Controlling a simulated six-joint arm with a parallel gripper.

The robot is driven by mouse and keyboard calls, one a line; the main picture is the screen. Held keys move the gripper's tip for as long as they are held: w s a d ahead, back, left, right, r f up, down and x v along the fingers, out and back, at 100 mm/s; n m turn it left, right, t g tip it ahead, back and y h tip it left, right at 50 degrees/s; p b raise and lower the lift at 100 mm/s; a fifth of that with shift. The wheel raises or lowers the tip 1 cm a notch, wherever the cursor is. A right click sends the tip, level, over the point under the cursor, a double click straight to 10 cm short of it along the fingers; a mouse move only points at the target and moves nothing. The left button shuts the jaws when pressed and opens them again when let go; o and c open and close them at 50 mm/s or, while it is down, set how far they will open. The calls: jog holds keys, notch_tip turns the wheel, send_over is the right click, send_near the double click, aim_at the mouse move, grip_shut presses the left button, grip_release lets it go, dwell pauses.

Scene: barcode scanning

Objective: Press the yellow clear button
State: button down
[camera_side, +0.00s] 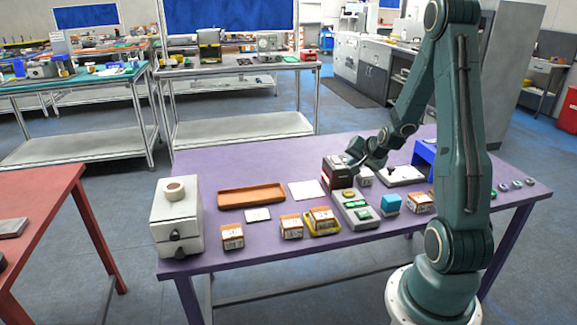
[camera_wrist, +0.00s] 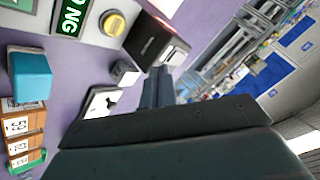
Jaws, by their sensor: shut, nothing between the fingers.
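The round yellow button (camera_side: 348,194) sits at the back end of a grey control panel (camera_side: 356,224), which also carries green parts. In the wrist view the yellow button (camera_wrist: 114,23) is at the top, beside a green-lit display reading NG (camera_wrist: 72,12). My gripper (camera_wrist: 158,72) is shut and empty, its two fingers together. Its fingertips point towards a dark scanner box (camera_wrist: 153,40) and lie below and right of the button in that view, apart from it. In the side view my wrist is above and behind the panel, near the scanner box (camera_side: 336,173).
A blue cube (camera_side: 391,204) and a labelled carton (camera_side: 420,203) stand right of the panel. More cartons, one in a yellow holder (camera_side: 323,221), stand to its left. An orange tray (camera_side: 251,195) and a grey-white machine (camera_side: 176,222) are further left on the purple table (camera_side: 280,166).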

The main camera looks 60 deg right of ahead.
aim_at(350, 194)
jog(key=shift+f, duration=3.95)
jog(key=shift+f, duration=0.9)
jog(key=shift+r, duration=0.15)
dwell(0.3)
jog(key=shift+r, duration=0.7)
jog(key=shift+r, duration=0.1)
jog(key=shift+r, duration=2.45)
